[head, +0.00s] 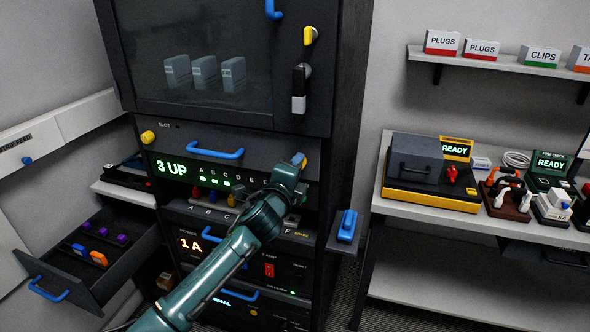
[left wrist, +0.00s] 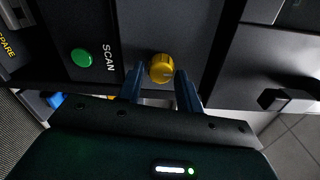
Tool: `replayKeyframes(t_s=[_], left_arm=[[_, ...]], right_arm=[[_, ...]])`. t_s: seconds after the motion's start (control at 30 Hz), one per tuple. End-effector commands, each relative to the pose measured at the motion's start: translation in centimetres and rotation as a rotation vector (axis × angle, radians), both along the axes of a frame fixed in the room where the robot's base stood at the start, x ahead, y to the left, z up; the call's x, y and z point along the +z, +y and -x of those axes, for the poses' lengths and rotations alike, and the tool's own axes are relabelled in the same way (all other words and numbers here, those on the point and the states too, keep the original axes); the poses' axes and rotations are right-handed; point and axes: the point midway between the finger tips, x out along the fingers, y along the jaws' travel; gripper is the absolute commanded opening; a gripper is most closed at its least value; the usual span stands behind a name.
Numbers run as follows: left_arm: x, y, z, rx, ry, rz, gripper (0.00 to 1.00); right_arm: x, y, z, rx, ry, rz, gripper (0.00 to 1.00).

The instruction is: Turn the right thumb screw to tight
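The right thumb screw is a round yellow knob (left wrist: 161,68) on a dark panel in the left wrist view. My left gripper (left wrist: 160,80) has its two blue fingers apart, one on each side of the knob, with a small gap showing on both sides. In the head view my left gripper (head: 299,160) is at the right end of the slot panel (head: 195,143) and mostly hides that screw. The left thumb screw (head: 148,136) is yellow and sits at the panel's left end. My right gripper is in neither view.
A green button (left wrist: 81,58) marked SCAN is beside the knob. A blue handle (head: 215,153) crosses the slot panel. An open drawer (head: 110,285) with small coloured pieces juts out at left. A shelf (head: 480,215) with devices stands at right.

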Motion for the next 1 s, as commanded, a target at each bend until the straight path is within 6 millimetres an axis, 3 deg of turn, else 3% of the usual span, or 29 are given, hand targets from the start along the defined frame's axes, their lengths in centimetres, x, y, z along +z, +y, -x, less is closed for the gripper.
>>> replayKeyframes(t_s=[0.17, 0.53, 0.67, 1.0], left_arm=[[0.1, 0.0, 0.0, 0.0, -0.002, -0.002, 0.49], [0.1, 0.3, 0.7, -0.001, -0.003, -0.001, 0.49], [0.1, 0.8, 2.3, -0.001, -0.003, -0.002, 0.49], [0.3, 2.8, 8.7, -0.001, -0.001, -0.002, 0.49]], right_arm=[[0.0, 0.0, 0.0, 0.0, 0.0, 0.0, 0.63], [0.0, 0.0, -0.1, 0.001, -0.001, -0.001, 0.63], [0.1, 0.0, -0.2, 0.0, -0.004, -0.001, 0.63], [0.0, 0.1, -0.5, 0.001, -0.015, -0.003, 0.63]])
